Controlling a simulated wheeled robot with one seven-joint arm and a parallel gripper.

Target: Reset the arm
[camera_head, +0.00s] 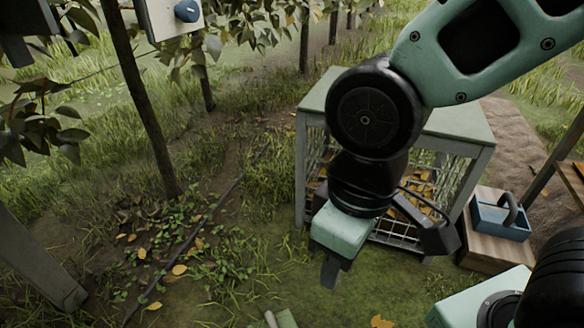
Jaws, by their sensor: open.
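My arm comes in from the upper right and bends down at a black joint. My gripper (333,270) hangs below it, pointing down, with a mint-green body and dark fingers. It is open, with nothing seen between its fingers. It hangs in front of a pale green table (460,118) with mesh sides, and the arm hides part of that table. I cannot tell whether there is any contact.
A thin tree trunk (148,110) and leafy branches stand at the left. A blue tray (499,217) with a dark handle sits on a wooden box (484,254) at the right. A grey post (36,262) slants at the lower left. Grassy ground between is mostly clear.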

